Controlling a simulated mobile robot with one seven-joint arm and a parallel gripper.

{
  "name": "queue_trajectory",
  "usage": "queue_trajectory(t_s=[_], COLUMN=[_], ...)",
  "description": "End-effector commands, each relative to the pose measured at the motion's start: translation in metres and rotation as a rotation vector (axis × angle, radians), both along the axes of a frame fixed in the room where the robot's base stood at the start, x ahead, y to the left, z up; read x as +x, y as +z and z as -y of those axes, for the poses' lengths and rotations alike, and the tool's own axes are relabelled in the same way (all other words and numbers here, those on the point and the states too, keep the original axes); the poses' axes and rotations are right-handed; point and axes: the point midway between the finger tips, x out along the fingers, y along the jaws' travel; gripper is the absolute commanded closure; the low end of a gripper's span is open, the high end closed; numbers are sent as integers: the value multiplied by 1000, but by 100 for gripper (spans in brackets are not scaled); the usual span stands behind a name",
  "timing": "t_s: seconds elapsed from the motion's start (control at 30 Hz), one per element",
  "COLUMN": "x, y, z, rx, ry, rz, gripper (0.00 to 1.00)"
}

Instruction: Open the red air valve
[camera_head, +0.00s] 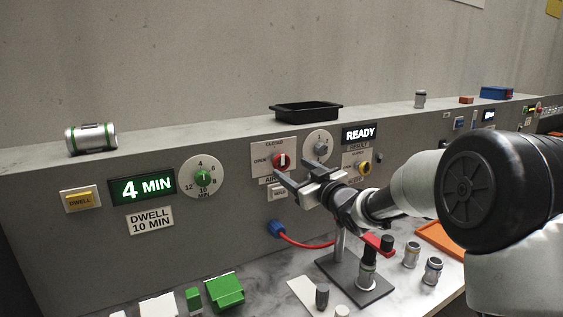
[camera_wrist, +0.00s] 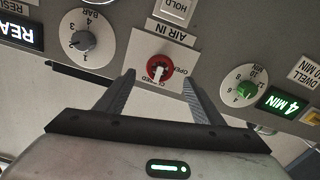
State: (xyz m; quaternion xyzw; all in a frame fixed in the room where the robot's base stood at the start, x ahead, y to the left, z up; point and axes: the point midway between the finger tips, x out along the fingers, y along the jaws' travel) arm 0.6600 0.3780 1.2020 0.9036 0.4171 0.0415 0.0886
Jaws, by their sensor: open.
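The red air valve (camera_head: 281,160) is a round red knob with a white bar, set on a white plate on the grey panel. In the head view its bar stands upright, towards CLOSED at the top; OPEN is at the left. The valve also shows upside down in the wrist view (camera_wrist: 159,68), between my fingertips, with its bar towards CLOSED. My gripper (camera_head: 289,169) is open and empty in front of the plate. Its fingers (camera_wrist: 159,72) appear on either side of the knob; whether they touch it I cannot tell.
A grey BAR dial (camera_head: 320,146) is right of the valve, and a HOLD button (camera_head: 278,192) is below it. A READY display (camera_head: 359,134) glows at right. A red hose with a blue fitting (camera_head: 277,228) and a metal stand (camera_head: 356,277) are below my arm.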

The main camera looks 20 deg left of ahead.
Motion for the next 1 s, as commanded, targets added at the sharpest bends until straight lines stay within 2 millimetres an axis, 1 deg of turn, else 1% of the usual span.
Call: queue_trajectory(t_s=[0.03,0.2,0.4,0.53,0.8,0.87,1.0], x=[8,30,46,51,52,52,52], y=[0,0,0,0,0,0,0], z=[-10,-36,-54,-59,-60,-60,-60], rx=[0,-1,0,-1,-1,-1,-1], ry=[2,1,0,-1,-1,-1,-1], rz=[-1,-1,-1,-1,-1,-1,-1], gripper=[38,38,38,38,38,47,70])
